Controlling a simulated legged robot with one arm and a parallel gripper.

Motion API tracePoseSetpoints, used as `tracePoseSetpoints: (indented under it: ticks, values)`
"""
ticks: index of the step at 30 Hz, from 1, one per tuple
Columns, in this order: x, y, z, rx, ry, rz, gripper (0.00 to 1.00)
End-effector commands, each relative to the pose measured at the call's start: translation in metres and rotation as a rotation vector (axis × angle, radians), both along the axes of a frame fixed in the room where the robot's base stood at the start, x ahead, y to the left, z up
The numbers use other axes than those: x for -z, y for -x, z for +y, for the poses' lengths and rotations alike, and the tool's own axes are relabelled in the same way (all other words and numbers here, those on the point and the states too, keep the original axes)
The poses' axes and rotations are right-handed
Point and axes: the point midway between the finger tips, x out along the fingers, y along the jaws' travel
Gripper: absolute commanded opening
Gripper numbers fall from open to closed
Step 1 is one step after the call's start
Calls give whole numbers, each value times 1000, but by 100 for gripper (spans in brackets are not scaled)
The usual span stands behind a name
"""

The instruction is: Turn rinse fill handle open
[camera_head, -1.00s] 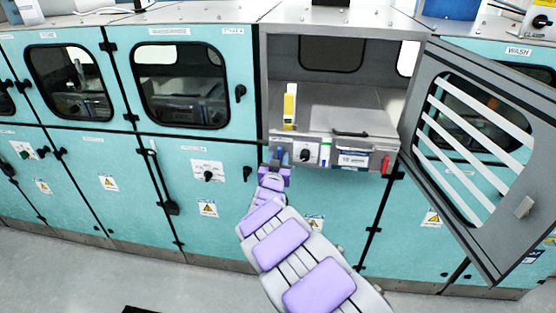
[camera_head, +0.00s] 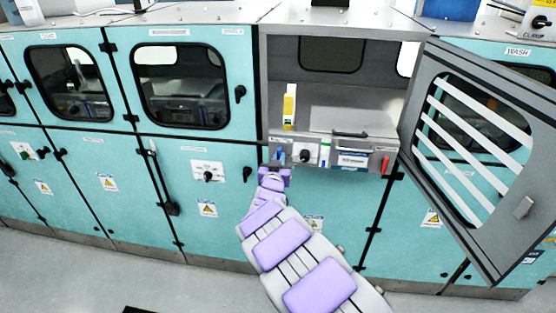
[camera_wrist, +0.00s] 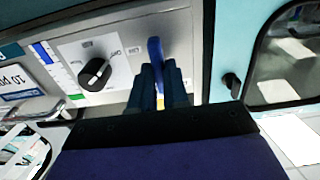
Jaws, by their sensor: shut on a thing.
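A blue handle (camera_wrist: 155,48) sticks out from the grey front panel in the wrist view. I take it as the rinse fill handle. My gripper (camera_wrist: 162,80) has its dark fingers closed around the handle's lower part in that view, and the upper part stands clear. In the head view the handle (camera_head: 281,156) is small, at the left end of the panel under the open bay. My gripper (camera_head: 276,165) reaches it from below and partly hides it.
A black rotary knob (camera_wrist: 95,73) sits on a white plate beside the handle. A yellow and white bottle-like object (camera_head: 289,107) stands above the panel. A red handle (camera_head: 385,164) is at the panel's right end. A grey windowed door (camera_head: 480,215) stands open at right.

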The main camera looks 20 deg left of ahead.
Motion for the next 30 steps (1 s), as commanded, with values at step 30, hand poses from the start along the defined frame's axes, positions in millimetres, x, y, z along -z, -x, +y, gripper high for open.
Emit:
tracePoseSetpoints:
  ticks: [30]
  values:
    - [0, 3, 8, -6, 715, -170, 0]
